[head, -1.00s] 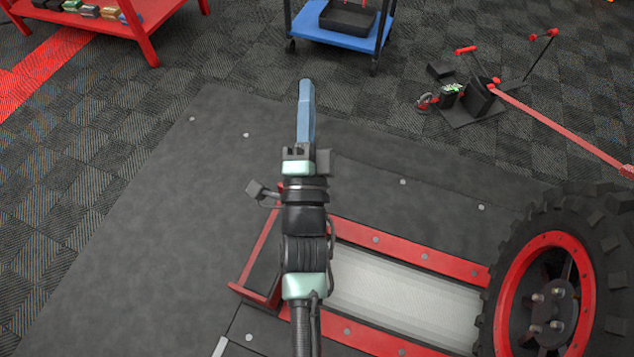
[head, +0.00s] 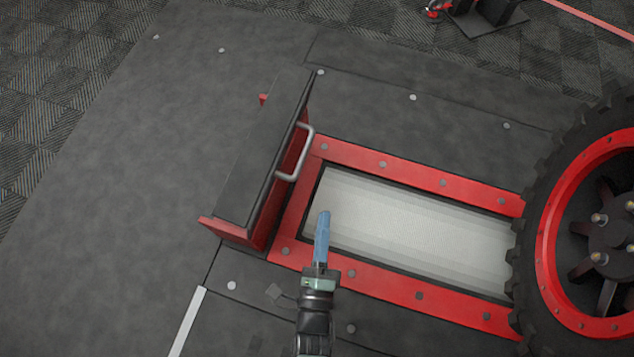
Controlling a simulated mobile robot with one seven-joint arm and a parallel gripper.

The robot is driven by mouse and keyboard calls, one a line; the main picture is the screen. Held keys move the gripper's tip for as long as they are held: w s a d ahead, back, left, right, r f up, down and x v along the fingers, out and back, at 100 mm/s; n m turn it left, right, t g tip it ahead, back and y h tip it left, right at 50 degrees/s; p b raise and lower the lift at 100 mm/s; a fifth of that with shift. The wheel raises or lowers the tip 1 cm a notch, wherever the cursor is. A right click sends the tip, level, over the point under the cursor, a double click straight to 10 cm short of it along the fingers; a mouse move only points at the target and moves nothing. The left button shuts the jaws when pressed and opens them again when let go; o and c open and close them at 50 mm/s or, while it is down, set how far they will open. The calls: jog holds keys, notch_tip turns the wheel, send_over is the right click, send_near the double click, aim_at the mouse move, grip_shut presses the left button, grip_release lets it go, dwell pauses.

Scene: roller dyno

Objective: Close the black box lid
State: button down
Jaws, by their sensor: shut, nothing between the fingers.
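A long box-like piece with a black top face (head: 262,165) and red sides stands at the left end of the roller bed. It is the only black lid-like thing in view, and I cannot tell how far open it is. A silver handle (head: 303,155) sticks out from its right side, toward the rollers. My gripper (head: 323,214) is shut and empty, its blue fingers together and pointing away from me. In the picture it lies over the near-left part of the roller bed, below and right of the handle, apart from it.
The pale roller bed (head: 410,230) has a red bolted frame (head: 430,180). A large black tyre with a red rim (head: 548,225) stands at the right. A red and black device (head: 480,15) is at the top. The dark floor plate (head: 120,200) at left is clear.

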aim_at(278, 153)
jog(key=w+a+r+b, duration=0.1)
jog(key=w+b, duration=0.1)
jog(key=w, duration=0.3)
jog(key=w+a+r+b, duration=0.1)
jog(key=w+b, duration=0.1)
jog(key=w, duration=0.3)
jog(key=shift+w+a+r, duration=0.25)
jog(key=shift+a+r, duration=0.05)
jog(key=shift+r, duration=0.1)
